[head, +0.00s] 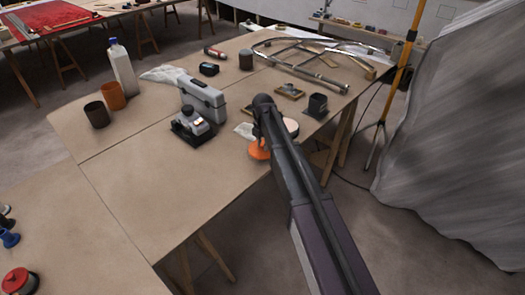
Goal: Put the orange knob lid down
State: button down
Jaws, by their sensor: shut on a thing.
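An orange thing (258,150), which I take to be the orange knob lid, shows at the left side of my arm, near the right edge of the wooden table (175,185). My arm reaches in from the lower right and covers part of it. My gripper (262,140) is at this spot, shut on the lid, with its fingers mostly hidden. I cannot tell from this view whether the lid touches the table.
A grey case (203,98) and a black-based device (192,126) stand left of my gripper. A dark square-based cup (317,106) is to its right. A dark cup (97,114), orange cup (113,95) and white bottle (122,68) stand farther left. The near tabletop is clear.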

jog(key=shift+f+b, duration=0.45)
jog(key=shift+f, duration=0.35)
jog(key=shift+f, duration=0.2)
jog(key=shift+c, duration=2.4)
grip_release()
jog(key=shift+r, duration=0.1)
jog(key=shift+r, duration=0.15)
notch_tip(320, 180, up, 12)
jog(key=p, duration=1.2)
